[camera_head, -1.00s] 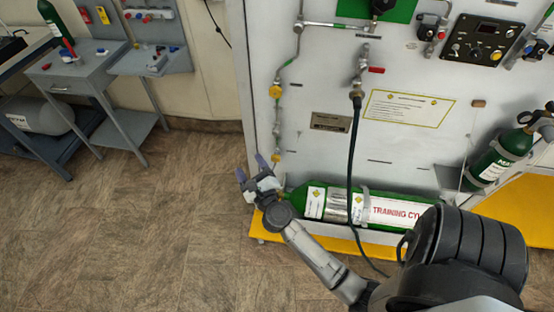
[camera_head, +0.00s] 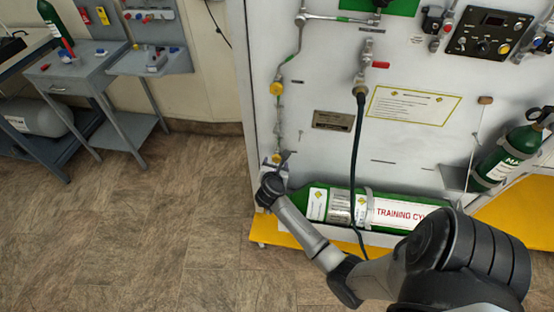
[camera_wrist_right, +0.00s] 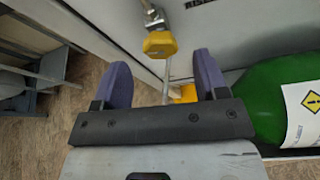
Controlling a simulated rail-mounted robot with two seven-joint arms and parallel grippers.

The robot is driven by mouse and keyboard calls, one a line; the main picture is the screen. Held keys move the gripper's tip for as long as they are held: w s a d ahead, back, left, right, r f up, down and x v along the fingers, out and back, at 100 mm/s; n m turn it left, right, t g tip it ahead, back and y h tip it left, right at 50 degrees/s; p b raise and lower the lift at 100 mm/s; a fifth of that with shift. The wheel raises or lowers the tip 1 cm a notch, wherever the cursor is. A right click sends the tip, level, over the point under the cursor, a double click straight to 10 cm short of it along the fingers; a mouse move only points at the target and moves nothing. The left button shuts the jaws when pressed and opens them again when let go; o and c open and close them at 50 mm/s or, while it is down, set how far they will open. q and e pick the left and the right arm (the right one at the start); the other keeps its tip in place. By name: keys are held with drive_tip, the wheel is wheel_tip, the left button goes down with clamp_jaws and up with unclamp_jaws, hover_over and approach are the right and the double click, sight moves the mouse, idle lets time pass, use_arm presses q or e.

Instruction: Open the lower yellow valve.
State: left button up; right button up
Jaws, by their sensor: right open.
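The lower yellow valve (camera_head: 277,157) sits low on the pipe at the left edge of the white panel. In the right wrist view a yellow knob (camera_wrist_right: 159,43) shows on the pipe just beyond my fingertips, between them and apart from both. My right gripper (camera_head: 275,168) is at the panel's lower left, close by the valve. In the wrist view its two purple fingers (camera_wrist_right: 160,80) are spread and hold nothing. A second yellow piece (camera_wrist_right: 186,93) shows low between the fingers, partly hidden; I cannot tell what it is. My left gripper is out of view.
An upper yellow valve (camera_head: 276,88) is higher on the same pipe. A green training cylinder (camera_head: 398,213) lies just right of my right gripper, with a dark hose (camera_head: 354,150) hanging before it. A yellow base edge (camera_head: 300,238) is below.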

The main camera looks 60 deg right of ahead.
sight(276, 159)
drive_tip(key=b+x, duration=0.1)
drive_tip(key=x, duration=0.4)
drive_tip(key=shift+a+f, duration=0.1)
drive_tip(key=shift+w+d+f+b, duration=0.2)
drive_tip(key=shift+w+d+b, duration=0.1)
drive_tip(key=shift+d, duration=0.25)
drive_tip(key=shift+s, duration=0.1)
drive_tip(key=shift+c, duration=0.3)
drive_tip(key=c, duration=0.9)
drive_tip(key=n+g+p, duration=0.1)
drive_tip(key=p, duration=0.1)
drive_tip(key=shift+r+p, duration=0.3)
drive_tip(key=shift+p, duration=0.1)
drive_tip(key=shift+f+n+g+p, duration=0.1)
drive_tip(key=shift+n+g+p, duration=0.2)
drive_tip(key=shift+n+g, duration=0.15)
drive_tip(key=shift+f+n+h, duration=0.15)
drive_tip(key=shift+n+h, duration=0.15)
drive_tip(key=shift+n, duration=0.15)
